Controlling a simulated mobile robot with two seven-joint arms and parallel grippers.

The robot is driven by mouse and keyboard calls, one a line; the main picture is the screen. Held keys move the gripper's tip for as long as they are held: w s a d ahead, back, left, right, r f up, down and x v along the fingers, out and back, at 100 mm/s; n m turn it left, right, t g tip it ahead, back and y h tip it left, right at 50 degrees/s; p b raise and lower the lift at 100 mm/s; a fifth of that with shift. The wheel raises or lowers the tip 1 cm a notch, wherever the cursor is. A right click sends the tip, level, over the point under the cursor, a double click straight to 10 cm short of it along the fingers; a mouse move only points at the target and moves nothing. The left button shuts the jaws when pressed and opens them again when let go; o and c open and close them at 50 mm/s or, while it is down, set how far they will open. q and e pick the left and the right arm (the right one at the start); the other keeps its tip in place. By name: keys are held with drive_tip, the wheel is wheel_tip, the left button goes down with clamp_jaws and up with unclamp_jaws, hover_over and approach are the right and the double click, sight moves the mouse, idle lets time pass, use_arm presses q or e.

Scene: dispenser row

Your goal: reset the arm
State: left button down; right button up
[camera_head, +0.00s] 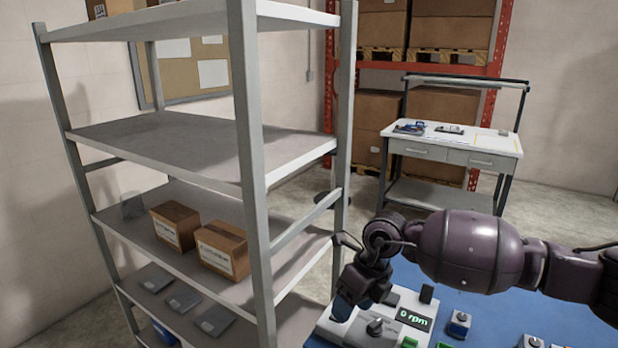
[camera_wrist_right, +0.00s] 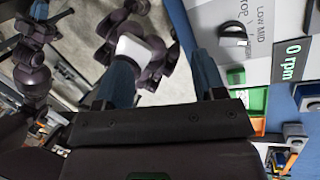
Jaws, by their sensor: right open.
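My right arm comes in from the right in the head view. Its dark gripper (camera_head: 349,302) hangs over the left part of a pale control unit, with blue fingers pointing down. In the right wrist view the two blue fingers of the right gripper (camera_wrist_right: 165,72) are spread apart with nothing between them. The control unit's display (camera_head: 413,318) reads 0 rpm, and this display (camera_wrist_right: 292,60) also shows in the wrist view. A dark knob (camera_head: 376,326) sits beside the gripper, apart from it as far as I can see.
A grey shelf rack (camera_head: 255,180) stands at the left, with brown boxes (camera_head: 222,250) on one level. A white workbench (camera_head: 455,150) is at the back.

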drive_tip(key=s+a+g+y, duration=0.1)
drive_tip(key=s+a+y, duration=0.4)
drive_tip(key=a, duration=0.3)
drive_tip(key=s+a+r+m+t+y, duration=0.4)
drive_tip(key=a+r+m+y, duration=0.25)
drive_tip(key=y, duration=0.35)
drive_tip(key=w+d+r+m+t+h, duration=0.35)
drive_tip(key=d+m+t, duration=0.45)
drive_tip(key=m+t, duration=0.6)
drive_tip(key=s+d+f+m+h, duration=0.2)
drive_tip(key=d+f+m+h, duration=0.3)
drive_tip(key=d+m+h, duration=0.3)
drive_tip(key=s+d+f+m+h, duration=0.2)
drive_tip(key=d+f+m+h, duration=0.3)
drive_tip(key=d+m+h, duration=0.3)
drive_tip(key=s+d+f+m+g, duration=0.35)
drive_tip(key=s+f+g, duration=0.25)
drive_tip(key=s, duration=0.5)
drive_tip(key=s+d+f+m+g, duration=0.35)
drive_tip(key=s+f+g, duration=0.25)
drive_tip(key=s, duration=0.4)
drive_tip(key=w+f+t, duration=0.7)
drive_tip(key=f, duration=0.3)
drive_tip(key=shift+n+t+y, duration=0.3)
drive_tip(key=shift+n+y, duration=0.05)
drive_tip(key=shift+n, duration=0.1)
